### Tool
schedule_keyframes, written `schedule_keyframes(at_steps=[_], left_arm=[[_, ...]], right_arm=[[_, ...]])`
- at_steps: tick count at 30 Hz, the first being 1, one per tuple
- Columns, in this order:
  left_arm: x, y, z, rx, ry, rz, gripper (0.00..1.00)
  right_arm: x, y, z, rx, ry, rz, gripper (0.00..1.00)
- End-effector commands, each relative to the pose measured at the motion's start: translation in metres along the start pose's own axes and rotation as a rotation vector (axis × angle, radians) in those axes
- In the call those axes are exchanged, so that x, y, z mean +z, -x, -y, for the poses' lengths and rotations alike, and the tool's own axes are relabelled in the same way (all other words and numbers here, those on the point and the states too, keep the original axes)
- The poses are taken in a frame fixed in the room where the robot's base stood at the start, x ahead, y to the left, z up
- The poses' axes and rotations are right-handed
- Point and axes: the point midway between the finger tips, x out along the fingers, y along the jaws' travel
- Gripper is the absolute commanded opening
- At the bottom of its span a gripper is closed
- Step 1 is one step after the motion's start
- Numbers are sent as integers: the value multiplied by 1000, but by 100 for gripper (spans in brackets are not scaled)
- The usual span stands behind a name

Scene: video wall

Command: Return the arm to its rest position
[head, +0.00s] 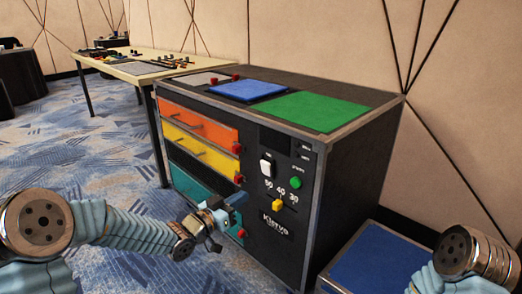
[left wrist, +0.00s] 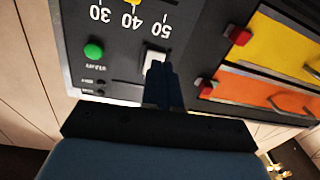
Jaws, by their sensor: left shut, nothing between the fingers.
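My left arm comes in from the left in the head view. Its gripper (head: 236,203) is shut and empty, in front of the black cabinet (head: 346,170) near its front corner, by the teal drawer (head: 190,191). In the left wrist view the shut fingers (left wrist: 162,85) show against the control panel, overlapping the white switch (left wrist: 154,61); I cannot tell whether they touch it. Part of my right arm shows at the lower right of the head view; its gripper is out of frame.
The cabinet has orange (head: 199,126) and yellow (head: 199,150) drawers, a green button (head: 296,183) and a yellow slider knob (head: 278,203). A blue-topped box (head: 380,262) stands at right. A table (head: 135,68) stands behind. Carpet (head: 70,150) is open at left.

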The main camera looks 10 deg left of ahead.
Motion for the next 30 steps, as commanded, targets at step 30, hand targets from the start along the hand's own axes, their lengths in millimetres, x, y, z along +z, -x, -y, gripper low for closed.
schedule_keyframes(at_steps=[30], left_arm=[[297,246,-163,-407,756,1315,0]], right_arm=[[3,78,36,-7,15,5,43]])
